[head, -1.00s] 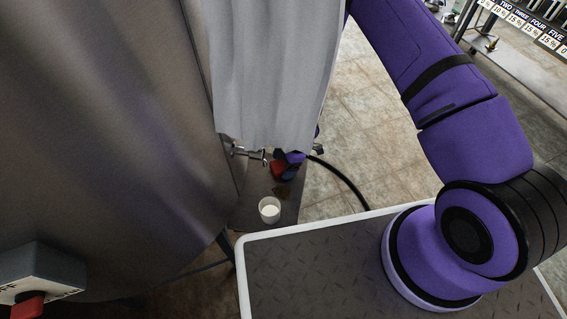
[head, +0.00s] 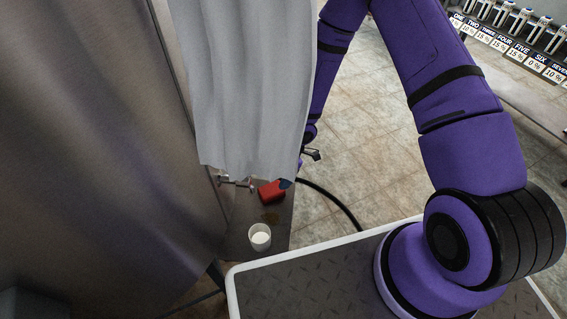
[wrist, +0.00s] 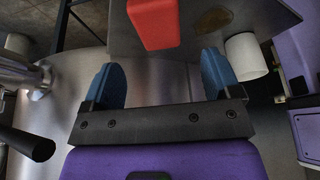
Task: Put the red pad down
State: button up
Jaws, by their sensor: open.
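The red pad (head: 271,191) lies on a narrow grey metal shelf (head: 242,215) beside the tank, just below the grey curtain's hem. In the wrist view the red pad (wrist: 155,22) is ahead of the blue fingertips, with a gap between. My gripper (wrist: 162,66) is open, its two blue fingers spread wide with nothing between them. In the head view the curtain hides most of my gripper; a blue fingertip (head: 285,183) shows at the pad's right end.
A white cup (head: 260,237) stands on the shelf nearer the camera, past a brown stain (head: 271,217). A metal pipe fitting (head: 235,181) sticks out from the steel tank (head: 90,150). The grey curtain (head: 240,90) hangs above. A black hose (head: 335,203) crosses the floor.

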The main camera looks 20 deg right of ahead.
jog(key=shift+v, duration=2.2)
jog(key=w+d+r+m+t+h, duration=0.2)
jog(key=d+r+m, duration=0.15)
jog(key=r, duration=0.65)
jog(key=w+d+r+m+t+h, duration=0.1)
jog(key=d+r+m+t+h, duration=0.3)
jog(key=r, duration=0.6)
jog(key=w+d+r+m+t, duration=0.1)
jog(key=w+d+r+m, duration=0.1)
jog(key=d+r, duration=0.65)
jog(key=s+d+r+m+h, duration=0.15)
jog(key=s+r+m, duration=0.55)
jog(key=s+r, duration=0.7)
jog(key=s+a+r+m+y, duration=0.2)
jog(key=s+r, duration=0.4)
jog(key=s, duration=0.7)
jog(key=shift+s+r+m+g+y, duration=0.2)
jog(key=shift+s+m+g+y, duration=0.3)
jog(key=shift+m, duration=0.45)
